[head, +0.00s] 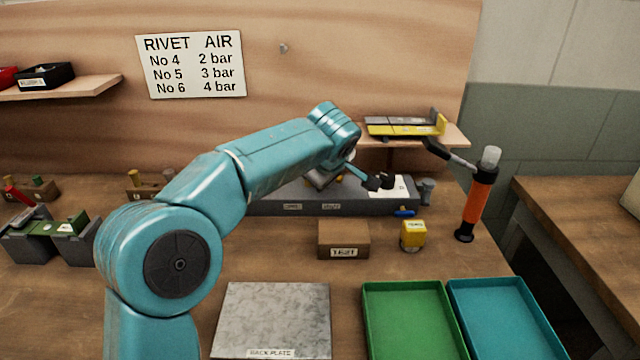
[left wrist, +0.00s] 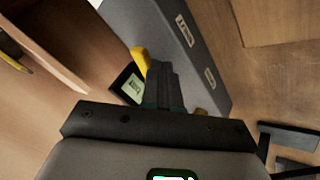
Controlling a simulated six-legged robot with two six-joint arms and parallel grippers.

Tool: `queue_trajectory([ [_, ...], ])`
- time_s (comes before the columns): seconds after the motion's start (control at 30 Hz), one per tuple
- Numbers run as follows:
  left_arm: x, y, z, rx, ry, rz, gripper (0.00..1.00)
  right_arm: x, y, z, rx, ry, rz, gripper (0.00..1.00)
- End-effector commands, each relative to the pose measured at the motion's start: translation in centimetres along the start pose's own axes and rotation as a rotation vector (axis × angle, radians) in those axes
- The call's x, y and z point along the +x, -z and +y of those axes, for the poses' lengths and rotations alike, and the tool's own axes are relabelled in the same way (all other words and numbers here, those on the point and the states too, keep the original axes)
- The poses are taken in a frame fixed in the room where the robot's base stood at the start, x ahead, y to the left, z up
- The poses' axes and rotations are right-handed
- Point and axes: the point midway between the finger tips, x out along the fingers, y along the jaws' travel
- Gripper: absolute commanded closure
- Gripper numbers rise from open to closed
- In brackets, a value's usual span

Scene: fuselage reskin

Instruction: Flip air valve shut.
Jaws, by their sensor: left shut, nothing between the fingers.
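A long grey box (head: 300,208) with small labels lies at the back of the bench. It also shows in the left wrist view (left wrist: 165,35). A small blue lever (head: 404,212) sits low at its right end, beside a grey fitting (head: 426,190); I cannot tell for certain which part is the air valve. My left gripper (head: 380,182) is shut and empty above the box's right part. In the left wrist view its fingers (left wrist: 163,82) are together, close beside a yellow curved piece (left wrist: 140,58); contact cannot be told. My right gripper is not in view.
An orange-handled tool (head: 478,200) stands at the right. A back plate (head: 272,315), green tray (head: 368,320) and teal tray (head: 462,315) lie in front. A shelf (head: 456,135) overhangs behind.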

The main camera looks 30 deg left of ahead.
Motion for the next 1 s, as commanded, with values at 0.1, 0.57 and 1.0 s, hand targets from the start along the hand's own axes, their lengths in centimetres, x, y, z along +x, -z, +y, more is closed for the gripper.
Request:
queue_trajectory([
  [0.1,0.2,-0.3,0.8,-0.080,0.045,0.043,1.00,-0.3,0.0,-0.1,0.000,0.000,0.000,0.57],
  [0.57,0.5,0.1,0.7,-0.115,0.062,0.059,1.00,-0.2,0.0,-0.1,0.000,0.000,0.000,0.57],
  [1.0,0.7,1.1,0.2,-0.114,0.060,0.058,1.00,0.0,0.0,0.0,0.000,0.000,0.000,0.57],
])
